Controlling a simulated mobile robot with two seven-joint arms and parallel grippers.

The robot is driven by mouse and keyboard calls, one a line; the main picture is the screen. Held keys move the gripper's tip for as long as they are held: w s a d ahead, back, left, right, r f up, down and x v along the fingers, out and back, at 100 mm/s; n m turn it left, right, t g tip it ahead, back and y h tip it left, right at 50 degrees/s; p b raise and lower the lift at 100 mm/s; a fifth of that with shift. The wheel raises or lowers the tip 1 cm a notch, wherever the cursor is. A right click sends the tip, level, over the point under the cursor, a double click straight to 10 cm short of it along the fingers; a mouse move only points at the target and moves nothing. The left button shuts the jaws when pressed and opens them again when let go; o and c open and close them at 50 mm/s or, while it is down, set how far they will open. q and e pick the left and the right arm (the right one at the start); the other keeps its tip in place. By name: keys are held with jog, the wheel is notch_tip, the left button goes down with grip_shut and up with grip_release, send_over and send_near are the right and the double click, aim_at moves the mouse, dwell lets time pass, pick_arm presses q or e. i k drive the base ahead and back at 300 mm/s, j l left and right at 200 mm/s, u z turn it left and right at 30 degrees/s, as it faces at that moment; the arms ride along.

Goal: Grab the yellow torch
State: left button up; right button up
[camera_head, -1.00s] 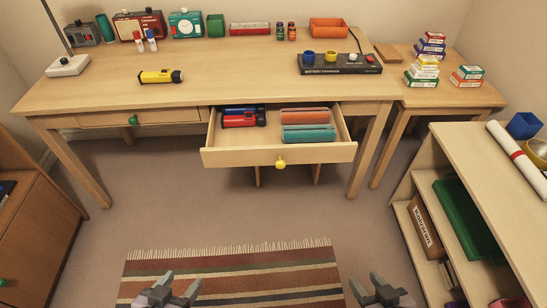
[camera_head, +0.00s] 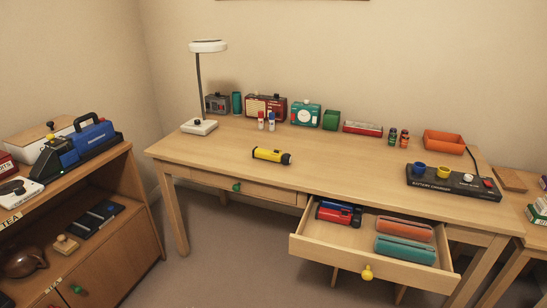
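The yellow torch (camera_head: 271,155) lies on its side on the desk top, left of the middle. It has a yellow body with black parts, and its dark head points right. It stands apart from the other things on the desk. Neither of my grippers shows in the head view now, so their state is hidden.
The desk (camera_head: 345,178) has an open drawer (camera_head: 345,254) at front right with red and blue torches (camera_head: 338,212) and orange and teal cases (camera_head: 404,249). A lamp (camera_head: 199,127), radios and a black charger (camera_head: 452,181) stand on top. A cabinet (camera_head: 100,175) stands left.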

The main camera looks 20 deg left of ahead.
aim_at(285, 158)
jog(key=i+j+z, duration=0.2)
jog(key=j, duration=0.3)
jog(key=i+j+z, duration=0.2)
jog(key=j, duration=0.3)
jog(key=j+z, duration=0.15)
jog(key=j, duration=0.4)
jog(key=i+j+z, duration=0.2)
jog(key=j, duration=0.35)
jog(key=k+l, duration=0.05)
jog(key=k, duration=0.05)
